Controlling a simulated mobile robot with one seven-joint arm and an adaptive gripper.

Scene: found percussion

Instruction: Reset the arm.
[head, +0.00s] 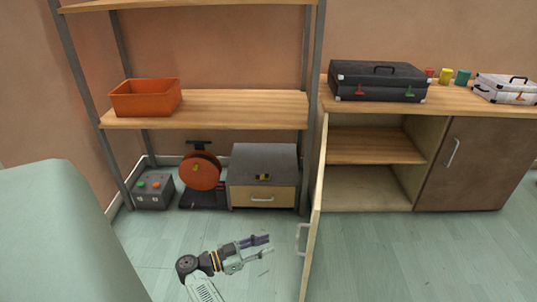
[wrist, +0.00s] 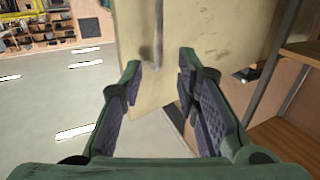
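My gripper (head: 268,245) is low over the floor, left of the open cabinet door (head: 313,215). In the wrist view my gripper (wrist: 160,66) has its two fingers spread apart with nothing held between them. The pale door (wrist: 205,30) lies beyond the fingers, and its handle (wrist: 158,35) shows in the gap between the fingertips. In the head view the door handle (head: 300,239) is to the right of the fingertips, with a visible gap.
The cabinet (head: 365,145) stands open on its left side, with a black case (head: 378,82) on top. A shelf rack (head: 210,107) holds an orange bin (head: 146,98). A grey drawer box (head: 264,165) and red reel (head: 200,172) sit low. Floor right of the door is clear.

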